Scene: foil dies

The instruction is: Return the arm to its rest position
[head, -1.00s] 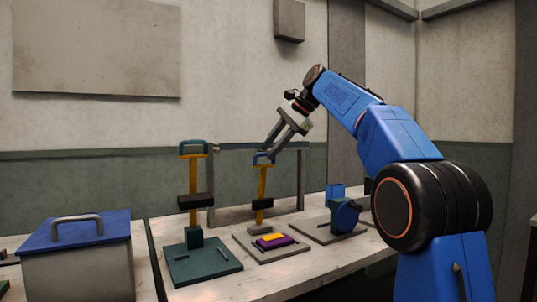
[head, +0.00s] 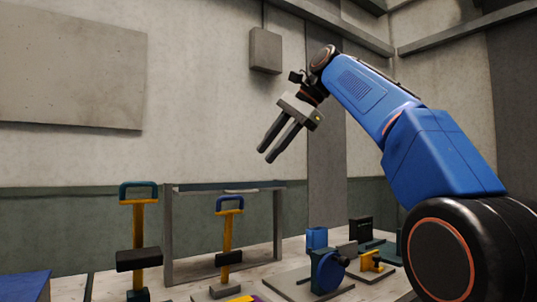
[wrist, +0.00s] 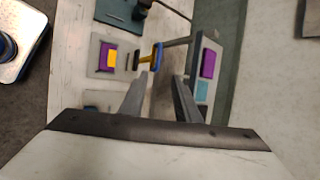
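My gripper (head: 270,148) is raised above the workbench in the head view, its two fingers pointing down and to the left. The fingers are apart with nothing between them. In the wrist view my gripper (wrist: 162,85) also shows its fingers spread and empty, with the bench far below. My blue arm reaches up from the lower right and bends down at the wrist.
On the bench stand a press with a teal handle (head: 138,190), a press with a blue handle (head: 229,206) and a blue-wheeled device (head: 326,270). A grey frame (head: 168,240) stands behind. A purple block with yellow (wrist: 108,57) lies on a plate. Air around my gripper is clear.

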